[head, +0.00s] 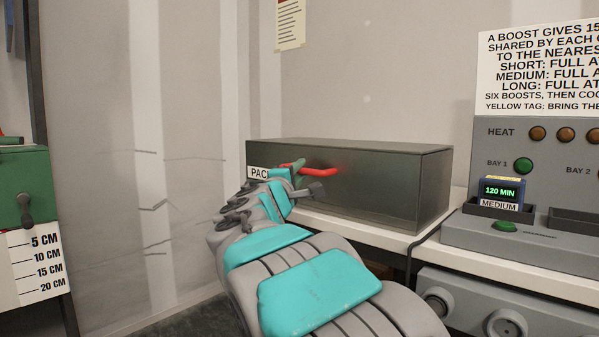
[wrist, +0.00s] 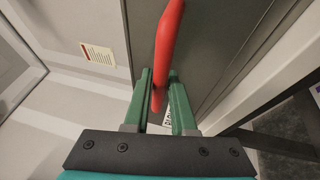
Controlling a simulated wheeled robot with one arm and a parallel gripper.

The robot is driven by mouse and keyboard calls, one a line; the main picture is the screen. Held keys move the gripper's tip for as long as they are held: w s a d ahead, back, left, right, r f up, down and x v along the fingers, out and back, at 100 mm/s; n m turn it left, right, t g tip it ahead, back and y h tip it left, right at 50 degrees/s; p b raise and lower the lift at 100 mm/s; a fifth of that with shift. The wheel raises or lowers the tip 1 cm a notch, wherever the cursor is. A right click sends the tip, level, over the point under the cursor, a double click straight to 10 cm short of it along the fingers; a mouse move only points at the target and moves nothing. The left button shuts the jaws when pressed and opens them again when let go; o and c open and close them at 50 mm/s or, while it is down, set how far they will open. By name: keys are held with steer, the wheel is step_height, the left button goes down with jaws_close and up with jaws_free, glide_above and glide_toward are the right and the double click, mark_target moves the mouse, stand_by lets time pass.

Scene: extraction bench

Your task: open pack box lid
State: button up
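The pack box (head: 355,200) is a dark grey box on a white bench, and its lid (head: 350,147) lies closed. A red bar handle (head: 322,172) is on its front; it also shows in the wrist view (wrist: 167,40). My gripper (head: 295,172) is at the left part of the handle, in front of the box. In the wrist view its two green fingers (wrist: 160,88) stand apart on either side of the handle's near end, with small gaps visible. The box's "PAC…" label (head: 258,173) is partly hidden behind my gripper.
A grey charging station (head: 460,228) with a "120 MIN" battery (head: 501,193) stands right of the box. A dark cable (head: 415,243) hangs by the bench edge. A green device (head: 25,185) is at the far left. The wall is close behind the box.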

jaws_close()
stand_by(1.0)
